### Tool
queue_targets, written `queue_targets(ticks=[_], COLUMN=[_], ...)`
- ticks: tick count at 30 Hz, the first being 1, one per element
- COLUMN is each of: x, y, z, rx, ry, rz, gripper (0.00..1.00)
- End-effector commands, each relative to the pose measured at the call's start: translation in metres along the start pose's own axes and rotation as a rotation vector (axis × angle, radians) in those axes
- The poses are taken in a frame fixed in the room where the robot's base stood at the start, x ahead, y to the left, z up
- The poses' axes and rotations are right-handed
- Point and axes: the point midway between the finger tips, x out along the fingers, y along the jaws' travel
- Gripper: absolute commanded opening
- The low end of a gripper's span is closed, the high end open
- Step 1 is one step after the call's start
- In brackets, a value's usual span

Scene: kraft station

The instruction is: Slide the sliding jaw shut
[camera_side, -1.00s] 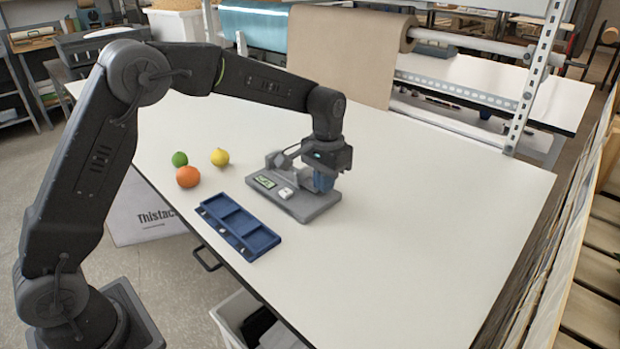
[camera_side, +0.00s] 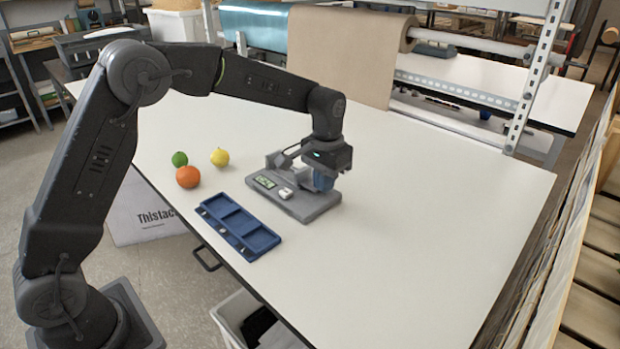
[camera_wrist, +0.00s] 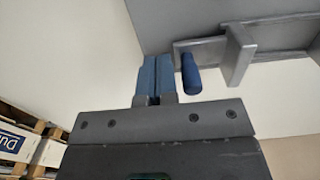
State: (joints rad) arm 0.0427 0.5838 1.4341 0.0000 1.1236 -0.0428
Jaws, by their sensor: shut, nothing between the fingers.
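The grey jaw fixture (camera_side: 297,207) stands on the white table, with a small display on its front. In the wrist view, its sliding jaw (camera_wrist: 238,55) is a grey plate on a rail, with a blue cylindrical handle (camera_wrist: 190,75) at its left. My gripper (camera_wrist: 155,65) has its two blue fingers together, just left of the handle, with a small gap seeming to lie between them. In the side view, my gripper (camera_side: 324,184) points down at the fixture's right end and hides part of it. I cannot tell how wide the jaw opening is.
A blue compartment tray (camera_side: 262,240) lies in front of the fixture. An orange (camera_side: 188,177), a lime (camera_side: 179,159) and a lemon (camera_side: 220,157) sit to its left. The table (camera_side: 430,220) right of the fixture is clear. A brown paper roll hangs behind.

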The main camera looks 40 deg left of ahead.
Motion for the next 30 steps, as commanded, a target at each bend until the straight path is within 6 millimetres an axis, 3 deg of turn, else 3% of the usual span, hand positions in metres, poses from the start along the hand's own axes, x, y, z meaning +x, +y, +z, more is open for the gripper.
queue_targets(ticks=[30], x=[0.000], y=[-0.028], z=[0.000], rx=[-0.001], ry=[0.000], rz=[0.000], gripper=[0.00])
